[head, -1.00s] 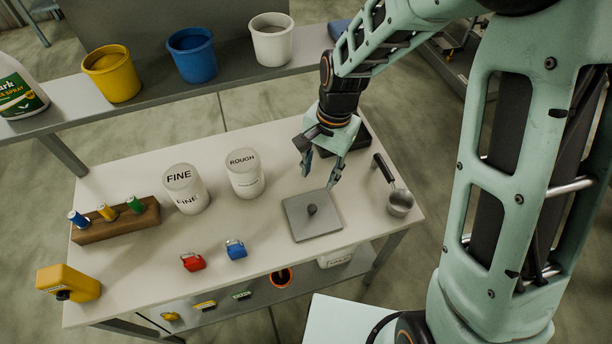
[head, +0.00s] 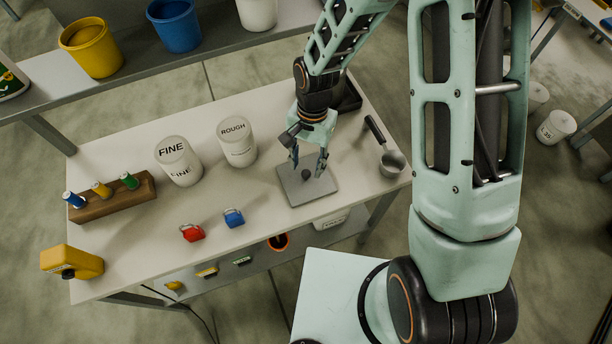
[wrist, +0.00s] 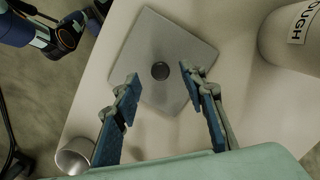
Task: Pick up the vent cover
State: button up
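The vent cover is a flat grey square plate (head: 318,190) with a dark round knob (head: 306,174) at its middle. It lies flat on the white table near the front right. In the wrist view the plate (wrist: 165,32) shows ahead of the fingers, with its knob (wrist: 160,71) between the two finger lines. My gripper (head: 308,172) is open above the plate, its fingertips on either side of the knob in the head view. The wrist view also shows the open fingers (wrist: 160,75) with nothing between the pads. I cannot tell the exact height above the knob.
A metal scoop (head: 392,162) lies right of the plate. The FINE jar (head: 180,163) and ROUGH jar (head: 237,143) stand left. Blue (head: 233,218) and red (head: 192,232) clips lie at the front. A wooden rack (head: 110,202) and yellow device (head: 72,262) are farther left.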

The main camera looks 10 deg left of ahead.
aim_at(306, 176)
jog(key=shift+s+f, duration=0.15)
jog(key=shift+f, duration=1.15)
grip_shut()
